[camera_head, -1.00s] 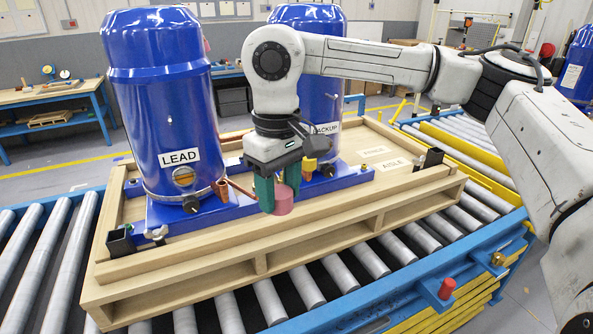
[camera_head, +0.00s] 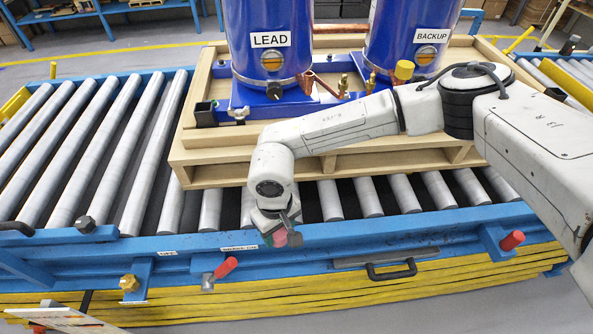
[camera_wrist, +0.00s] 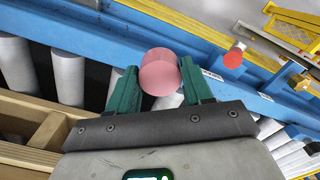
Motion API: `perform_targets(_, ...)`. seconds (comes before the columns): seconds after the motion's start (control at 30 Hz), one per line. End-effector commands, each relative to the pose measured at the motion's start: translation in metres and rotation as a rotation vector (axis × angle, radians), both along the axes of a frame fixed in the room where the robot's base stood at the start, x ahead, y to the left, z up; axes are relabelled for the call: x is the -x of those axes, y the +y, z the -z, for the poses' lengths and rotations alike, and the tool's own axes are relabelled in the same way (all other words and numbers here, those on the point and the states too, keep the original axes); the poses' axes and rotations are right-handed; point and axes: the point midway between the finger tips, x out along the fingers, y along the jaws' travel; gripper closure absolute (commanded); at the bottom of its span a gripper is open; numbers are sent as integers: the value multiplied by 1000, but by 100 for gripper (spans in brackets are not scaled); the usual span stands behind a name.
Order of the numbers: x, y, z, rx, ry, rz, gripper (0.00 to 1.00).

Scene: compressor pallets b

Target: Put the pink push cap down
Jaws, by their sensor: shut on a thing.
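The pink push cap (camera_wrist: 160,72) is a short pink cylinder held between the two green fingers of my gripper (camera_wrist: 158,88) in the wrist view. In the head view my gripper (camera_head: 284,234) hangs by the conveyor's blue front rail, and a bit of the pink cap (camera_head: 280,237) shows at its fingertips. My gripper is shut on the cap. In the wrist view the cap overlaps the blue rail; I cannot tell whether it touches anything below.
The blue front rail (camera_head: 370,237) carries red-tipped knobs (camera_head: 225,267) and a black handle (camera_head: 391,270). Grey rollers (camera_head: 150,170) lie behind it. A wooden pallet (camera_head: 225,172) holds blue LEAD (camera_head: 268,60) and BACKUP (camera_head: 418,55) compressors.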

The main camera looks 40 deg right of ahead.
Motion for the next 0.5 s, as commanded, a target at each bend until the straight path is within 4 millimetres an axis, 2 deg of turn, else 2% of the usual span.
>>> perform_targets(0.03,4,6,37,1,3,-13,86)
perform_targets(0.2,6,11,77,1,-1,-26,86)
perform_targets(0.37,7,11,96,1,-1,-28,86)
perform_targets(0.5,7,11,99,1,0,-28,86)
